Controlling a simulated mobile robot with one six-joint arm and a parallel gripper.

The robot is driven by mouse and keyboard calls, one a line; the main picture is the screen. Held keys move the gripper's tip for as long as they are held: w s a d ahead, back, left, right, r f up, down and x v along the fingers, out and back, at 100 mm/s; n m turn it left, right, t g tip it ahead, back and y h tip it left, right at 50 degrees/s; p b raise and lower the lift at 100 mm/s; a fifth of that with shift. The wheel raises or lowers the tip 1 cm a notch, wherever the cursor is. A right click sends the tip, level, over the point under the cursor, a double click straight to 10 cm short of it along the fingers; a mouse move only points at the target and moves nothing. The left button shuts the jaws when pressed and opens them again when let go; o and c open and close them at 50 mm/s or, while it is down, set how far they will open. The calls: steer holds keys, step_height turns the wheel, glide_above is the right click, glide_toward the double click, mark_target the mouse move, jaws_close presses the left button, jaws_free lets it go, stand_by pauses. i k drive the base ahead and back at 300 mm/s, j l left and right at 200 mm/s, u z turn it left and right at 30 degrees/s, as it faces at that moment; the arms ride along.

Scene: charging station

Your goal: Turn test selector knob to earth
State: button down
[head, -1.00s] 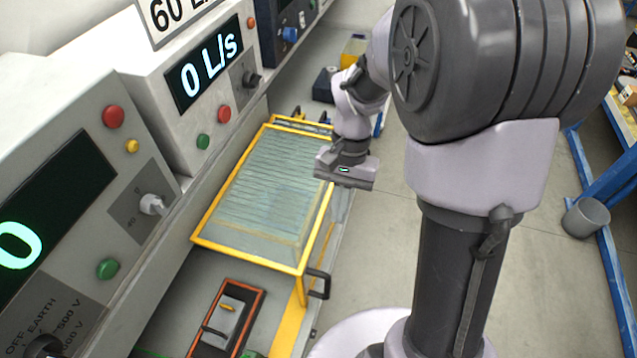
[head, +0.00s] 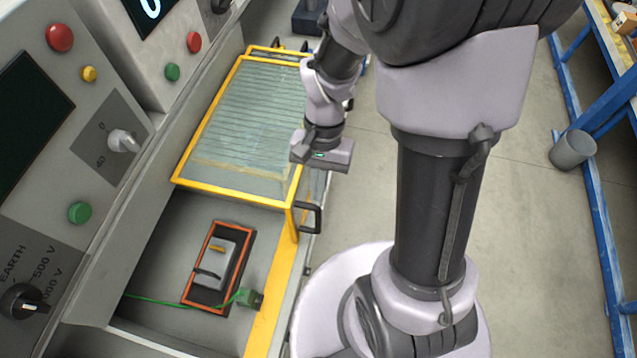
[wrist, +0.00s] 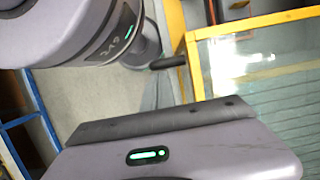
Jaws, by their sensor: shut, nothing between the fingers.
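The test selector knob (head: 22,301) is a black round knob with a pale mark, low at the left edge of the head view. Its dark plate carries the words EARTH, 500 V and a partly cut-off 1000 V. The exact setting is hard to read. My gripper (head: 321,155) is shut and empty, above the right side of the yellow-framed clear cover, well away from the knob. In the wrist view my gripper's dark edge (wrist: 165,121) shows, and the knob is not in view.
A grey knob (head: 122,141), red button (head: 60,38) and green button (head: 79,212) sit on the same console. The yellow-framed cover (head: 178,182) with a black handle (head: 309,217) and an orange-edged box (head: 247,250) lie beside it.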

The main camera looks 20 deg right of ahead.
mark_target(23, 301)
steer(key=k+j, duration=0.9)
steer(key=i+l, duration=0.05)
